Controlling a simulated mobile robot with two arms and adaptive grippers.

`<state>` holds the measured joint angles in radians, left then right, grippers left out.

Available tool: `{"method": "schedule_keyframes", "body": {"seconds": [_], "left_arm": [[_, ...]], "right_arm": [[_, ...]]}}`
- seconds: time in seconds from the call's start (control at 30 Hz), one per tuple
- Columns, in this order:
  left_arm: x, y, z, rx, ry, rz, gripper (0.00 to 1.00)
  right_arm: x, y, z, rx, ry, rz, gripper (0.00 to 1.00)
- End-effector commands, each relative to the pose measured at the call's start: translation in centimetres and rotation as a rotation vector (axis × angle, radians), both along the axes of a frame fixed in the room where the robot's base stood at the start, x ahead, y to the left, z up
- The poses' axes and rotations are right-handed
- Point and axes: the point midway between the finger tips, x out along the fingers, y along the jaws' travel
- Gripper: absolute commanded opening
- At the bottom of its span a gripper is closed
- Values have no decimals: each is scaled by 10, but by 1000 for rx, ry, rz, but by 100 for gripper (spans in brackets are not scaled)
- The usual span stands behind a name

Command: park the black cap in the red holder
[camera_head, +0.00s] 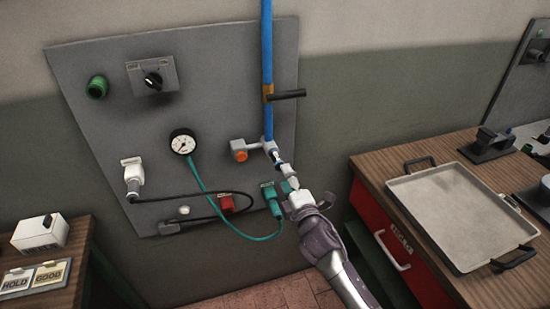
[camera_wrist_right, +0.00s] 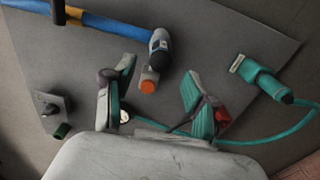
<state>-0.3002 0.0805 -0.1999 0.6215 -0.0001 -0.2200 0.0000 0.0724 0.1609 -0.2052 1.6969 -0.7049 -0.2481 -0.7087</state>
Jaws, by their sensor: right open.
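The red holder (camera_head: 226,203) is a small red block low on the grey panel. In the right wrist view the red block (camera_wrist_right: 222,114) shows only in part behind a finger. I cannot clearly make out the black cap. My right gripper (camera_head: 287,177) is in front of the panel's right side, near the blue pipe's lower end. In its wrist view the gripper (camera_wrist_right: 158,98) is open, with nothing between its teal-padded fingers. My left gripper is out of view.
A green connector (camera_head: 270,198) with a teal hose is left of my right gripper. An orange-ended fitting (camera_head: 239,150), a gauge (camera_head: 183,142) and a blue pipe (camera_head: 267,60) with a black handle (camera_head: 287,95) stick out nearby. A tray (camera_head: 460,215) lies on the right cabinet.

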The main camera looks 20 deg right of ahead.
Motion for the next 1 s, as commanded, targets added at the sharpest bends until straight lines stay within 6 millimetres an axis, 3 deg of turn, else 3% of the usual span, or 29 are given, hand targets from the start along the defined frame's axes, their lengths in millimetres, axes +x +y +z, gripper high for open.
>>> {"method": "schedule_keyframes", "body": {"seconds": [0.27, 0.7, 1.0], "left_arm": [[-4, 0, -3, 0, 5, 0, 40], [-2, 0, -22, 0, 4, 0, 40], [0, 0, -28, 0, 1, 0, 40]], "right_arm": [[8, 0, -1, 0, -1, 0, 56], [68, 2, -2, 0, 0, 0, 56], [89, 3, -1, 2, 0, 0, 56]]}}
